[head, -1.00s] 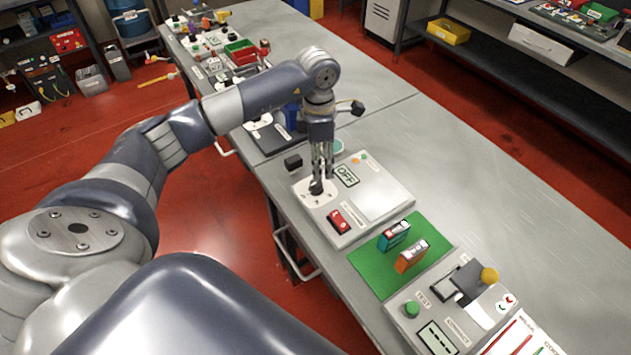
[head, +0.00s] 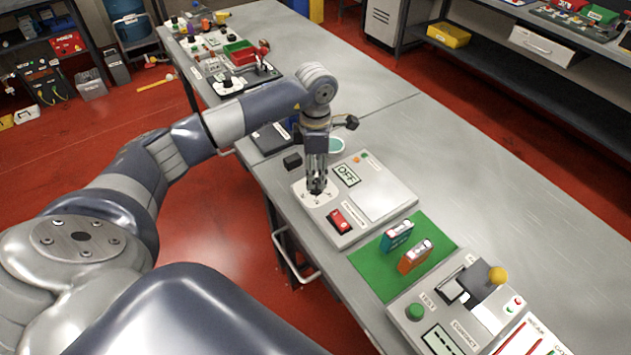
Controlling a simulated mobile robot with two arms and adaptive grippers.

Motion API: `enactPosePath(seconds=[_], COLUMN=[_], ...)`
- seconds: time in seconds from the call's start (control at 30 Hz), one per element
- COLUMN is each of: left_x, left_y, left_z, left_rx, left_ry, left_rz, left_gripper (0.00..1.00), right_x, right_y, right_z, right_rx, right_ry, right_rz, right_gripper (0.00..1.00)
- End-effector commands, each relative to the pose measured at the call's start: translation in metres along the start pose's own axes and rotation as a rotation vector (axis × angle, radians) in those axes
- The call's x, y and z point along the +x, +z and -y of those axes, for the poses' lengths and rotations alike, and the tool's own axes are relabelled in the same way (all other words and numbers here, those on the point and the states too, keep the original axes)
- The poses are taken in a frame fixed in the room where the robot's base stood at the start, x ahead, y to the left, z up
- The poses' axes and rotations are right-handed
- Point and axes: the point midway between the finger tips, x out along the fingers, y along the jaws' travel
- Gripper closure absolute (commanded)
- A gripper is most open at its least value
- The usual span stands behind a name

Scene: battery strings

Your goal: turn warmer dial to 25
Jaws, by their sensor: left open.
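The warmer (head: 345,220) is a light grey box on the metal bench with a blank plate, a display (head: 346,174) reading OFF and a red switch (head: 341,221). Its dial (head: 317,196) is a dark knob on a white round scale at the warmer's left corner, partly hidden by the fingers. My left gripper (head: 316,188) points straight down over the dial. It is open, with its fingertips at the knob; I cannot tell whether they touch it. My right gripper is not in view.
A green mat (head: 378,275) with a teal battery (head: 398,236) and an orange battery (head: 414,256) lies beside the warmer. A test device (head: 415,312) with a yellow-knobbed lever stands nearer. A small black block (head: 292,161) sits behind the warmer. The bench's right side is clear.

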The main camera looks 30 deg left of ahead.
Motion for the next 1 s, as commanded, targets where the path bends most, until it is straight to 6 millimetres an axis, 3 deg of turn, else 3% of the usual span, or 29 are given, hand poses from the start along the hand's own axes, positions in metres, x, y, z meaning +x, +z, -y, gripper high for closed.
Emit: enactPosePath(seconds=[0.7, 1.0], left_x=[0.034, 0.035], left_y=[0.0, 0.0], left_z=[0.0, 0.0], left_rx=[-0.001, -0.001], left_ry=[-0.001, 0.0], left_rz=[0.0, 0.0], left_gripper=[0.55, 0.55], right_x=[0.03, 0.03], right_y=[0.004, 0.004], right_z=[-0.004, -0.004], right_rx=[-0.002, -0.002], right_ry=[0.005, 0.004], right_rz=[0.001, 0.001], right_gripper=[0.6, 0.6])
